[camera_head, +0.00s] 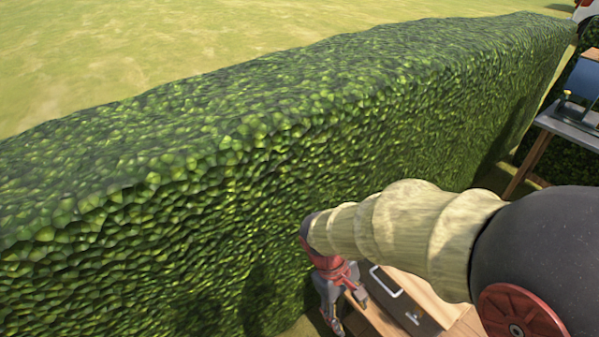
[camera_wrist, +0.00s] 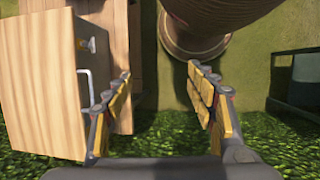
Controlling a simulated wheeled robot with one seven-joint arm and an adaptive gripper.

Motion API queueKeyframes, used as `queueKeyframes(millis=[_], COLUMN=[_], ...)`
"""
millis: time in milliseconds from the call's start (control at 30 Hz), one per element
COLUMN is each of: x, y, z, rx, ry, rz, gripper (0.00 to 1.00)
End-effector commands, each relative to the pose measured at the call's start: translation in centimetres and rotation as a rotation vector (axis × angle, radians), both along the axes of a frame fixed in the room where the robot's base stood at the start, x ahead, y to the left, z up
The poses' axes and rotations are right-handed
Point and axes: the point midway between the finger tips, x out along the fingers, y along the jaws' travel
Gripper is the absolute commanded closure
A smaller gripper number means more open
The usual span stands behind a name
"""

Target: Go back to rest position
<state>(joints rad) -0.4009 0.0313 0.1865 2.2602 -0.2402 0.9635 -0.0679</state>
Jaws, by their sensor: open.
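My gripper (camera_head: 344,304) hangs low in the head view, at the end of my arm, in front of the hedge (camera_head: 240,170) and just left of a wooden piece with a dark panel and a pale handle. In the wrist view my gripper (camera_wrist: 160,92) shows two yellow-padded fingers spread wide apart, with nothing between them. A wooden cabinet (camera_wrist: 40,80) with a metal handle stands to the left of the fingers. A round brown pot-like object (camera_wrist: 195,45) is beyond the right finger, partly cut off at the top.
A table (camera_head: 565,125) with a blue object (camera_head: 585,78) stands at the far right. A dark teal box (camera_wrist: 295,85) sits at the right in the wrist view. Open grass (camera_head: 130,50) lies beyond the hedge. The hedge is close to my gripper.

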Motion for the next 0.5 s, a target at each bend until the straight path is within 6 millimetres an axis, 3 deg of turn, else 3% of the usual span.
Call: queueKeyframes(millis=[200, 500], x=[-0.8, -2.5], y=[-0.6, -2.6], z=[5.8, 13.1], rx=[0.157, 0.327], ry=[-0.198, -0.454], rz=[-0.240, -0.440], gripper=[0.44, 0.44])
